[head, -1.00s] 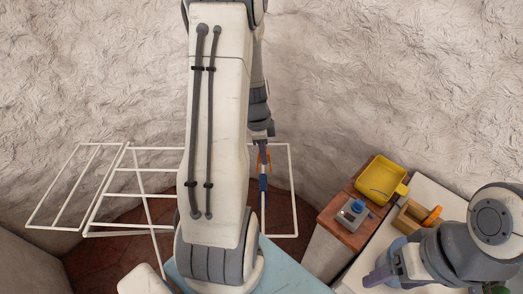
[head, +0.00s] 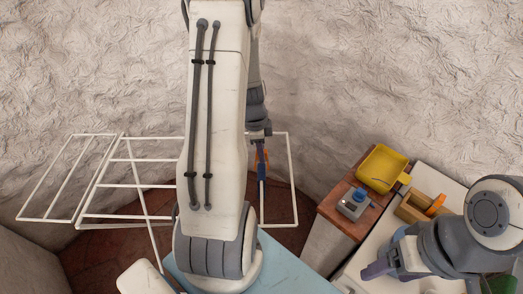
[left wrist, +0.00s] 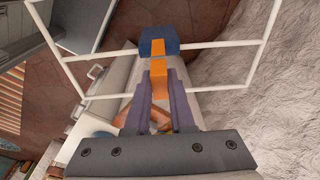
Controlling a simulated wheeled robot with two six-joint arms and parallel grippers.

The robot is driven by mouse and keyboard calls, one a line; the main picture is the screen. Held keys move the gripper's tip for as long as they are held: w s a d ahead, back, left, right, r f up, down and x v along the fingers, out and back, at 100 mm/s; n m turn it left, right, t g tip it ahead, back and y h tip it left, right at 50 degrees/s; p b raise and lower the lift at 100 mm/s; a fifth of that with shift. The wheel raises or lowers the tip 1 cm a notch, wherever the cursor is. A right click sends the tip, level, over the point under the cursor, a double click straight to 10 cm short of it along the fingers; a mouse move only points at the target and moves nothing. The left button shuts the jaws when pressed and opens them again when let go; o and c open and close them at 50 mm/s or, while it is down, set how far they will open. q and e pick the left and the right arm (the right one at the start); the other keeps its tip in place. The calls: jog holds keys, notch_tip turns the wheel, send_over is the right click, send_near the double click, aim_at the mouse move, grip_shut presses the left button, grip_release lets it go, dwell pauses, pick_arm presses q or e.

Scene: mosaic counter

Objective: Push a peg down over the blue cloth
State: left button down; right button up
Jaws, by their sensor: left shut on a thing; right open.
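My left gripper (head: 260,160) is shut on an orange peg, beside the right part of the white drying rack (head: 289,180). In the left wrist view the peg (left wrist: 156,75) sits between the purple fingers, its far end overlapping the blue cloth (left wrist: 172,42). The cloth hangs at a white rail. I cannot tell whether the peg's end is around the cloth or only in front of it. In the head view the cloth (head: 261,171) is a small blue strip, partly hidden. My right gripper (head: 378,268) is open and empty at the lower right.
A brown wooden surface (head: 333,210) at the right carries a yellow tray (head: 381,168) and a grey device with a blue knob (head: 354,202). A wooden box (head: 412,209) with an orange thing stands beside them. A rough wall rises behind the rack.

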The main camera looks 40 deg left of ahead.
aim_at(262, 171)
pick_arm(q)
jog(key=shift+f+b, duration=0.85)
jog(key=shift+f, duration=0.85)
jog(key=shift+f+b, duration=1.05)
jog(key=shift+b, duration=0.2)
jog(key=c, duration=0.7)
grip_release()
jog(key=shift+r, duration=0.1)
